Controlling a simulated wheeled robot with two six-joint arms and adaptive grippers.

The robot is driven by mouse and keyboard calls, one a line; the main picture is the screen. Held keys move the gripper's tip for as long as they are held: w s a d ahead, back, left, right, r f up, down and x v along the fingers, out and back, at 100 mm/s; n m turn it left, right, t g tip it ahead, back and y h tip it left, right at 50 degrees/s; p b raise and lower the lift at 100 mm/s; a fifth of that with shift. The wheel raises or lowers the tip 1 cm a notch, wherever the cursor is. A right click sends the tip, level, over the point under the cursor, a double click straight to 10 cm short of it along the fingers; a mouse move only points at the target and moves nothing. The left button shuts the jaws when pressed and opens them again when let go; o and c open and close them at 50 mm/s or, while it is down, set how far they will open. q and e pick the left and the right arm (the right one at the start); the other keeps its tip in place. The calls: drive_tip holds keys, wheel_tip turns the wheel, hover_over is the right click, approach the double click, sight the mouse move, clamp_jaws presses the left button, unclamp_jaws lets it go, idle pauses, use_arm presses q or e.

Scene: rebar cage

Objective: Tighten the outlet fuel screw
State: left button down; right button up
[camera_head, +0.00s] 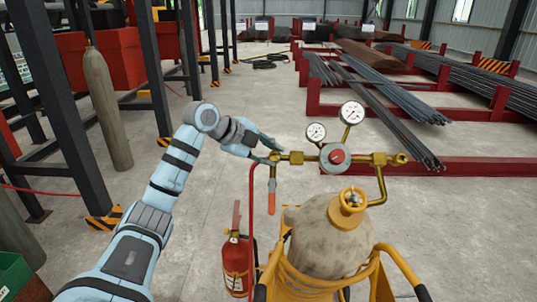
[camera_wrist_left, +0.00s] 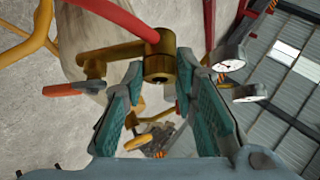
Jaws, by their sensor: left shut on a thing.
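The brass outlet fitting (camera_head: 294,158) is at the left end of the regulator on the gas cylinder, with a red hose hanging from it. In the left wrist view, the brass outlet screw (camera_wrist_left: 159,66) sits between the teal finger pads, with the red hose (camera_wrist_left: 118,14) passing above it. My left gripper (camera_head: 270,150) reaches in from the left and is shut on this screw. The regulator (camera_head: 336,157) carries two round gauges and a red centre. An orange lever (camera_head: 271,198) hangs below the fitting. My right gripper is not in view.
Rebar racks (camera_head: 400,100) stand at the right. The floor between is largely clear.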

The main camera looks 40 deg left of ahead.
use_arm(q)
drive_tip(key=shift+f, duration=0.1)
idle(0.3)
drive_tip(key=c, duration=1.3)
unclamp_jaws()
drive_tip(key=shift+a, duration=0.1)
drive_tip(key=shift+s+r, duration=0.25)
drive_tip(key=v, duration=1.1)
drive_tip(key=shift+s, duration=0.2)
drive_tip(key=shift+w+r, duration=0.1)
drive_tip(key=shift+a, duration=0.1)
